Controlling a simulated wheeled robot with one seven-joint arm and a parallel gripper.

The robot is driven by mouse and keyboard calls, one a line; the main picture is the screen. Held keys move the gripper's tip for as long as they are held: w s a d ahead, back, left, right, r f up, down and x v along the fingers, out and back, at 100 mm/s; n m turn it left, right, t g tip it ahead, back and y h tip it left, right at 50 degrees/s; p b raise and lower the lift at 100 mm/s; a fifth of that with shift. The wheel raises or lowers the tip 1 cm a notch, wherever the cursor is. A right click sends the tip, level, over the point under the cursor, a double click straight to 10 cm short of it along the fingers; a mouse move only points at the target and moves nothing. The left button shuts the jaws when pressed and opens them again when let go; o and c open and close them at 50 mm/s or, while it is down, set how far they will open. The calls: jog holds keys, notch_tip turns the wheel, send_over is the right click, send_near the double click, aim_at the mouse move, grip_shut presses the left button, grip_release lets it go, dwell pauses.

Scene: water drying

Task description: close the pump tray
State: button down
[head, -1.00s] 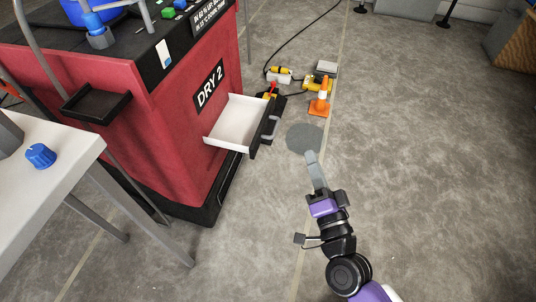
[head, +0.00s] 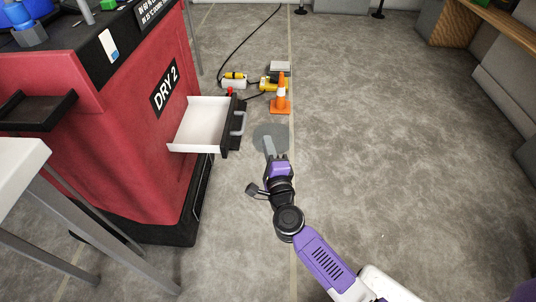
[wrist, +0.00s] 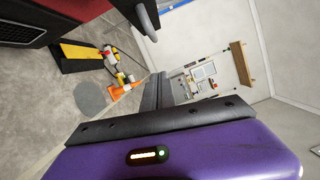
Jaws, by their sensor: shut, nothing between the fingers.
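The pump tray (head: 200,122) is a white drawer with a dark front and a grey handle (head: 239,122). It stands pulled out of the red cabinet marked DRY 2 (head: 130,130) and looks empty. My gripper (head: 269,146) is to the right of the tray front, apart from it in the head view. Its fingers are together with nothing between them. In the wrist view my gripper (wrist: 165,92) shows its fingers close together, and part of a grey handle (wrist: 147,20) shows at the top.
An orange cone (head: 281,95) and yellow equipment (head: 268,84) with a cable stand on the floor beyond the tray. A grey table (head: 20,165) is at the left. A round dark patch (head: 284,132) marks the floor by my gripper. Floor to the right is clear.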

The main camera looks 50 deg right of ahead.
jog(key=w+b, duration=0.1)
jog(key=w, duration=0.5)
jog(key=shift+w+d+r+b, duration=0.2)
jog(key=shift+w+r+b, duration=0.15)
jog(key=shift+r+b, duration=0.1)
